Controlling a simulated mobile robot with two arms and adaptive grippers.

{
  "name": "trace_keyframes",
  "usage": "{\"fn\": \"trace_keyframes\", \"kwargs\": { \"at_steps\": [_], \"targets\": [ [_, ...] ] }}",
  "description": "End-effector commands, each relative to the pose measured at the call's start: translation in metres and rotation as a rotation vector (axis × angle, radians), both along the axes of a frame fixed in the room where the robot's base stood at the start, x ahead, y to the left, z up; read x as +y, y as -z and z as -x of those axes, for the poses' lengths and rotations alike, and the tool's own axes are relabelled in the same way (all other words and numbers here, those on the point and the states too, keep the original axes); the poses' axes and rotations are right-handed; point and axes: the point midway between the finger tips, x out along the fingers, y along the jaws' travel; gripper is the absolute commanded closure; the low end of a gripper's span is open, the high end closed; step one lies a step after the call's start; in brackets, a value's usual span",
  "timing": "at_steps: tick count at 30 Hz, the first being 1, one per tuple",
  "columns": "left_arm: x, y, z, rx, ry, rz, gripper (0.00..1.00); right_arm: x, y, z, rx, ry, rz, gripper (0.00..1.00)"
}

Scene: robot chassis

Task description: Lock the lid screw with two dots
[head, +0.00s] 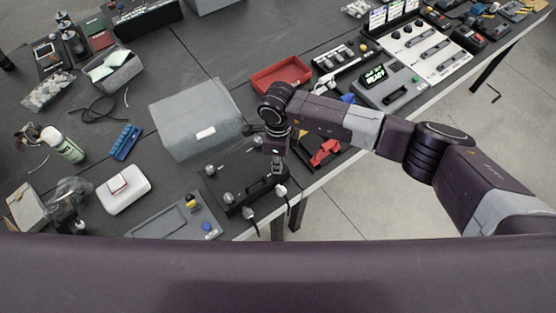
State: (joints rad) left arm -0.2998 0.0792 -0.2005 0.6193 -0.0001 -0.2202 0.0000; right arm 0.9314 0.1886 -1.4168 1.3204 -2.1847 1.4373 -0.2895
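A low black case (240,178) with several silver knob-like screws lies near the table's front edge. One screw (210,170) is at its upper left, one (228,198) at its lower left, and one (281,190) at its right end. The dots on the screws are too small to make out. My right gripper (278,168) points down over the right part of the case, close to a dark handle-like bar. Whether its fingers touch anything is not clear. My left gripper is not in view.
A large grey box (196,118) stands just behind the case. A red tray (281,75) and a red clamp-like part (325,152) lie to the right. A grey panel (176,218) and a white box (123,190) are at the left.

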Motion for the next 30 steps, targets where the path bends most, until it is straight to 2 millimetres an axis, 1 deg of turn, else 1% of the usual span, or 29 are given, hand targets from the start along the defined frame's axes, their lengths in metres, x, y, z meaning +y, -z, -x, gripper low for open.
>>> {"fn": "trace_keyframes", "kwargs": {
  "at_steps": [1, 4, 11, 17, 23, 30],
  "targets": [
    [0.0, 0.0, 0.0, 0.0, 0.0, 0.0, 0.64, 0.0, 0.0, 0.0, 0.0, 0.0, 0.0, 0.89],
    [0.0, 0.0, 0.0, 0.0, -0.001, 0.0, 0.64, 0.0, 0.0, 0.0, -0.001, 0.0, 0.0, 1.0],
    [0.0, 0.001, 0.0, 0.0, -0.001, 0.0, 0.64, 0.0, 0.0, 0.0, -0.001, 0.01, 0.0, 1.0],
    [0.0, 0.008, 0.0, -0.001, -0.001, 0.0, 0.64, 0.0, 0.001, -0.001, -0.002, 0.072, -0.001, 1.0],
    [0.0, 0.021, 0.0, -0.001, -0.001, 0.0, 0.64, 0.0, 0.003, -0.001, -0.002, 0.207, -0.001, 1.0],
    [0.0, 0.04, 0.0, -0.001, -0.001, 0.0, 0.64, 0.0, 0.003, -0.001, -0.002, 0.431, -0.002, 1.0]
  ]
}}
